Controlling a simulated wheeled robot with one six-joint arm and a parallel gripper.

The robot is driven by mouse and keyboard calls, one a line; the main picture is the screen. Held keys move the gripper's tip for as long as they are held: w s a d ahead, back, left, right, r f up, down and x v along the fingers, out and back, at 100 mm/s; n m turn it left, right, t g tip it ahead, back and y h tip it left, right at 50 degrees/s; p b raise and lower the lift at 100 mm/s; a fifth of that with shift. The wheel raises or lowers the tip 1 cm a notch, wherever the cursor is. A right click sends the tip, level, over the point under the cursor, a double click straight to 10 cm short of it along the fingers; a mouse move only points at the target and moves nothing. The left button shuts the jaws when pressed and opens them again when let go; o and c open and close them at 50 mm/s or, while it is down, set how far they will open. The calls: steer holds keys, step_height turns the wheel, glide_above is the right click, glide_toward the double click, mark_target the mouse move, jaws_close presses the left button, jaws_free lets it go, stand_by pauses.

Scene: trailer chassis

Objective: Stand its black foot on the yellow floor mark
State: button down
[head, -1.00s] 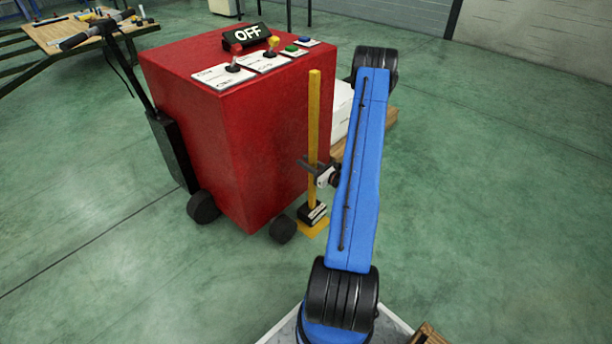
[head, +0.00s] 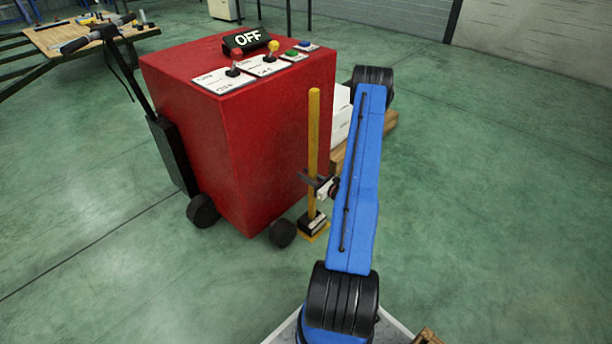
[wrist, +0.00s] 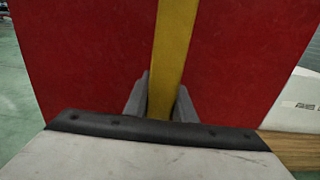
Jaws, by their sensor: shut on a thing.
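A yellow post (head: 313,135) with a black foot (head: 312,224) stands upright in front of the red cabinet. My gripper (head: 309,179) is shut on the post, a little above its foot. In the wrist view the yellow post (wrist: 173,50) runs between the two grey fingers (wrist: 159,100). The yellow floor mark (head: 322,236) shows as a thin edge around the foot, which covers most of it in the head view. I cannot tell whether the foot touches the floor.
The red cabinet (head: 235,150) with levers and an OFF sign stands close behind and left of the post. Its black wheel (head: 282,233) is just left of the foot. White boxes on a wooden pallet (head: 378,135) stand behind my arm. Floor on the right is clear.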

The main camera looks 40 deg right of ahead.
steer(key=c, duration=1.5)
jaws_free()
steer(key=s, duration=0.8)
steer(key=s+d, duration=0.1)
steer(key=s, duration=0.3)
steer(key=shift+s, duration=0.1)
